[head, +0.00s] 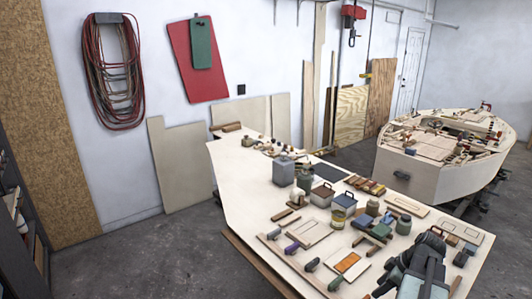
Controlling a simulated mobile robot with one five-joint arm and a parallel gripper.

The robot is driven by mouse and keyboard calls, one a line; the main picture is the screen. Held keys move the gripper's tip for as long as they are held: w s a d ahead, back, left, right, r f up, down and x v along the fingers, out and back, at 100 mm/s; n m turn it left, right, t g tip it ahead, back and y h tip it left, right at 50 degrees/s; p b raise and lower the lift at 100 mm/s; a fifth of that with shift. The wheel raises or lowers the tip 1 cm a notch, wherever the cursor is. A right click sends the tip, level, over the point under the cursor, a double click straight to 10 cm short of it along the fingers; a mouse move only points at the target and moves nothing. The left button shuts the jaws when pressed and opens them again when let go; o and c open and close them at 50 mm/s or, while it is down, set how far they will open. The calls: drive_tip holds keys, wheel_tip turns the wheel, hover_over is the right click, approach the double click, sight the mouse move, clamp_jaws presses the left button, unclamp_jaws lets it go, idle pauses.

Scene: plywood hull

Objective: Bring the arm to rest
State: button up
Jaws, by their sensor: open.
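My arm (424,262) is at the lower right of the head view, dark and grey-blue, in front of the workbench's near right part. It looks bent, with a dark joint at the top. My gripper (385,284) appears as dark parts low on the arm's left side, near the bottom edge. It is open, and I see nothing held in it. The arm hides part of the bench top behind it. I cannot tell how far the gripper is from the bench surface.
The pale workbench (248,184) carries tins, jars, blocks and several handled tools, crowded near my arm. An orange-marked board (348,264) lies left of the gripper. A plywood hull (408,172) stands behind at right. Grey floor (165,255) is clear at left.

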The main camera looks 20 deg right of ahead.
drive_tip(key=w+a+f+n+g+b, duration=0.1)
drive_tip(key=w+a+n, duration=0.1)
drive_tip(key=w+a, duration=0.5)
drive_tip(key=w+a+f+n+g, duration=0.1)
drive_tip(key=w+a, duration=0.1)
drive_tip(key=a, duration=0.8)
drive_tip(key=w+a+f+n+b, duration=0.1)
drive_tip(key=w+a+n, duration=0.1)
drive_tip(key=w+a, duration=0.5)
drive_tip(key=s+a+f+m+g+h, duration=0.1)
drive_tip(key=a+m, duration=0.4)
drive_tip(key=a, duration=0.4)
drive_tip(key=s+a+f+m+h, duration=0.1)
drive_tip(key=s+a+m, duration=0.1)
drive_tip(key=a+m, duration=0.4)
drive_tip(key=a, duration=0.3)
drive_tip(key=shift+a+m+g+h+b, duration=0.3)
drive_tip(key=shift+a+g+b, duration=0.05)
drive_tip(key=shift+g, duration=0.05)
